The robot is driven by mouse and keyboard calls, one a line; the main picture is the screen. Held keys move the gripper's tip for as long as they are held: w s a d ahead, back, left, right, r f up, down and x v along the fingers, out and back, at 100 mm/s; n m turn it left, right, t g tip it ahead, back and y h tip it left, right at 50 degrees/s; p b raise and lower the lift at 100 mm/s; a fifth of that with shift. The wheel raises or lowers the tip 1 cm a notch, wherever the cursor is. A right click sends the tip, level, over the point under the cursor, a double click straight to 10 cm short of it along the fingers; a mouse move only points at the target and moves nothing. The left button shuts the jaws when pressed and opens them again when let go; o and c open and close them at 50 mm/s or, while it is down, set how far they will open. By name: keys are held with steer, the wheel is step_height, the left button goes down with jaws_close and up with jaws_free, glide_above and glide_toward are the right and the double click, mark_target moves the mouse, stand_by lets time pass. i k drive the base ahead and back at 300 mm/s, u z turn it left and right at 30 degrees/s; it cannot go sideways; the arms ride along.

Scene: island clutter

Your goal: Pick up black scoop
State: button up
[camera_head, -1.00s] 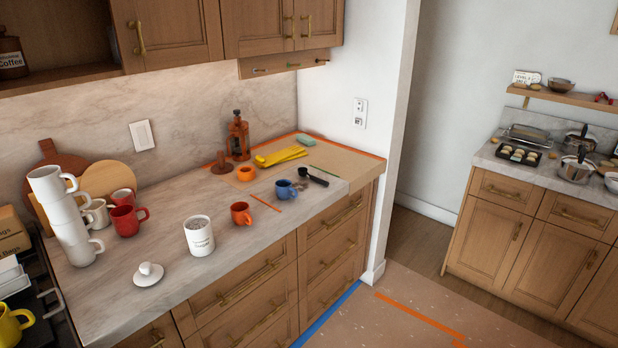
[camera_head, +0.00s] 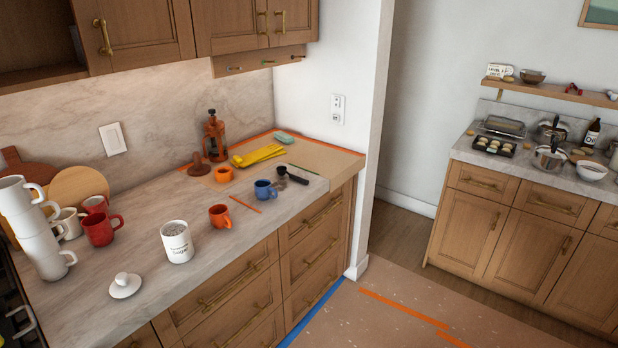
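The black scoop (camera_head: 295,178) lies on the marble counter (camera_head: 205,268), near its right end. Its bowl end is close behind a blue mug (camera_head: 265,190), and its handle points to the lower right. The mug partly crowds the scoop's left end, and I cannot tell whether they touch. My gripper is not in view.
An orange-red mug (camera_head: 220,216), a white sugar canister (camera_head: 177,241) and its lid (camera_head: 125,285) stand along the counter's front. Stacked white mugs (camera_head: 42,250) stand at left. The floor (camera_head: 385,310) before the drawers looks clear.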

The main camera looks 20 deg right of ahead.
mark_target(292, 176)
steer(key=u, duration=1.1)
steer(key=k, duration=0.1)
steer(key=z, duration=2.45)
steer(key=i, duration=0.9)
steer(key=z, duration=2.05)
steer(key=k, duration=0.1)
steer(key=u, duration=4.2)
